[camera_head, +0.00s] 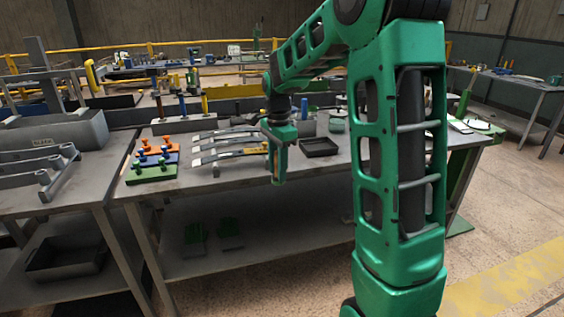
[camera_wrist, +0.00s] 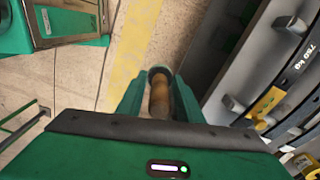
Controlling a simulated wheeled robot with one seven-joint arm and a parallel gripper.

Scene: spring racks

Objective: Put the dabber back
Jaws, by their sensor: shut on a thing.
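My gripper (camera_head: 278,178) hangs at the front edge of the grey metal workbench (camera_head: 235,182), pointing down. It also shows in the wrist view (camera_wrist: 158,82), its green fingers shut on a brown wooden cylindrical handle, which I take to be the dabber (camera_wrist: 159,98). The rest of the dabber is hidden by the gripper body. In the wrist view, floor lies beyond the fingertips, with the bench edge to the right.
Curved grey leaf springs (camera_head: 215,155) lie left of my gripper. Blocks with orange, blue and green knobs (camera_head: 152,172) stand farther left. A black tray (camera_head: 319,147) lies right of my gripper, with a round grey-green pot (camera_head: 337,122) behind it.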

